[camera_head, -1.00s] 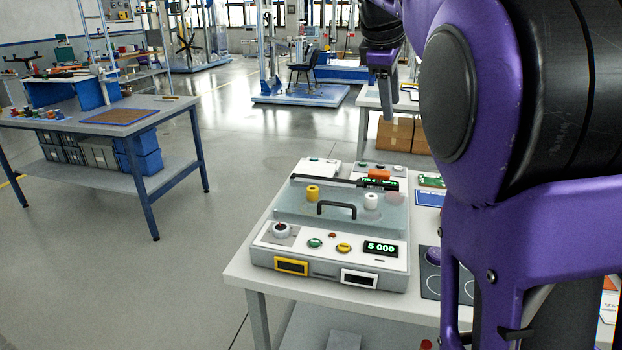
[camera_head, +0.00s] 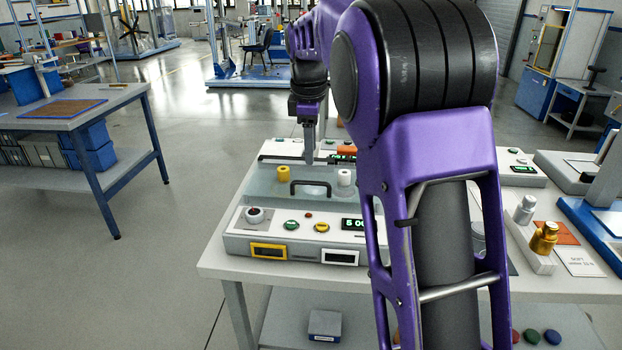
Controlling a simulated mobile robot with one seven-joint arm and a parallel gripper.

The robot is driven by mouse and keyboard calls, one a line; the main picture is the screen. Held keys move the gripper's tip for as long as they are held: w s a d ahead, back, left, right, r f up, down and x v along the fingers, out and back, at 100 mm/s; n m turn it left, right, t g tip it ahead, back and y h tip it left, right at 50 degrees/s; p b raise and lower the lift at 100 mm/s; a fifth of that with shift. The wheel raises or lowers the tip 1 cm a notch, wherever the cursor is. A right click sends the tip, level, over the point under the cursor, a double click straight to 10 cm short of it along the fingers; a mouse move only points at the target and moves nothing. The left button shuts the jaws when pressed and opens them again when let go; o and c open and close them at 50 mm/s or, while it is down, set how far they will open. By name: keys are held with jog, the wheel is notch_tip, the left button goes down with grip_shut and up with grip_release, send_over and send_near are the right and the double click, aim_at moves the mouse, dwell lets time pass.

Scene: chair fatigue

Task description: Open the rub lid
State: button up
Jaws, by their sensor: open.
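The rub tester on the white table has a clear, bluish see-through lid (camera_head: 262,183) with a black arched handle (camera_head: 311,183) at its front. The lid lies closed over a yellow cylinder (camera_head: 283,174) and a white cylinder (camera_head: 344,178). Its white front panel (camera_head: 270,228) carries a knob, green and yellow buttons and a green-digit display, partly hidden by my arm. My gripper (camera_head: 309,158) is open, points down and appears above or behind the lid's back part, beyond the handle in the picture. It appears empty; contact with the lid cannot be told.
My purple arm hides the table's middle. A white tabletop (camera_head: 225,262) holds the tester. To the right are a silver weight (camera_head: 525,209), a brass weight (camera_head: 544,238) and a blue-based device (camera_head: 590,215). A blue-legged workbench (camera_head: 100,105) stands left, with clear floor between.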

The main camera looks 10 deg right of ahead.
aim_at(311, 183)
jog(key=f, duration=0.2)
jog(key=w+f, duration=0.1)
jog(key=f, duration=0.2)
jog(key=f+b, duration=0.1)
jog(key=f, duration=0.2)
jog(key=shift+w+d, duration=0.25)
jog(key=shift+w, duration=0.05)
grip_shut()
dwell(1.0)
